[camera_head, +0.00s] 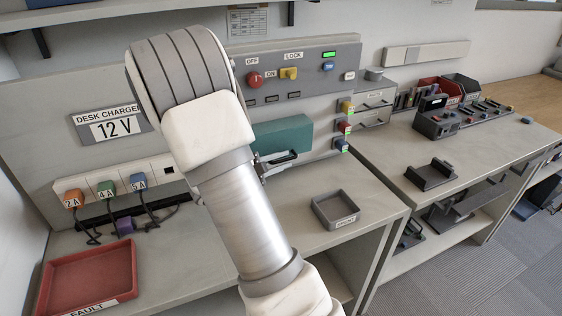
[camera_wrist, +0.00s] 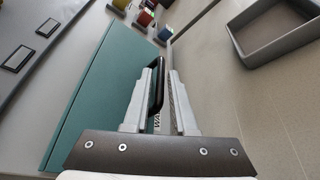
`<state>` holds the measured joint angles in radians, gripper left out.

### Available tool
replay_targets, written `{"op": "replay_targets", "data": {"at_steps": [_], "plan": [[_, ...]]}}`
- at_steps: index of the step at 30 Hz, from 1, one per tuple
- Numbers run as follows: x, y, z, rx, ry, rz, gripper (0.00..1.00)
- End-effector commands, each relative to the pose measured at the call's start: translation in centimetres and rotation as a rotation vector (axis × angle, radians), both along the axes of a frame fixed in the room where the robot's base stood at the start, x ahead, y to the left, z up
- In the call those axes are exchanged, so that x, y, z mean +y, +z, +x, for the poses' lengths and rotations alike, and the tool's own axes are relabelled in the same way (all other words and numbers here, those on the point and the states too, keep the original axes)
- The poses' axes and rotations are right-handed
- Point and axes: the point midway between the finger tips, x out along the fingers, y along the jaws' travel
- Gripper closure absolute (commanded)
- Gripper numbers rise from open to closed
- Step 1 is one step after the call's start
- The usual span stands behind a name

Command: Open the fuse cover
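The fuse cover is a teal panel (camera_head: 283,138) on the grey desk charger unit, and it looks shut. It fills the left middle of the wrist view (camera_wrist: 100,85). A black bar handle (camera_wrist: 157,88) stands out along its lower edge; it also shows in the head view (camera_head: 281,158). My gripper (camera_wrist: 164,68) is at the handle, with its two pale fingers on either side of it. A narrow gap shows between the handle and the right finger, so the gripper looks open. In the head view my forearm hides most of the gripper and the panel's left end.
A small grey tray (camera_head: 336,212) stands on the desk to the right below the cover. A red tray (camera_head: 88,277) is at front left. Coloured plugs (camera_head: 108,190) with cables sit at left. Switches (camera_head: 256,79) are above the cover, and several small coloured fuses (camera_head: 345,106) are at its right.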

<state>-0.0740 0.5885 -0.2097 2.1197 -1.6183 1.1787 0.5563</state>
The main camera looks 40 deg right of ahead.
Motion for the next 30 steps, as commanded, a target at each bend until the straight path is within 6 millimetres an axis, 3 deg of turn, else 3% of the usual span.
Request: {"op": "replay_targets", "data": {"at_steps": [4,8,9,30], "plan": [[0.01,0.01,0.0,0.0,0.0,0.0,0.75],[0.03,0.01,0.0,0.0,0.0,0.0,0.99],[0.03,0.01,0.0,0.0,0.0,0.0,1.0],[0.07,0.0,0.0,0.001,0.001,0.0,1.0]]}}
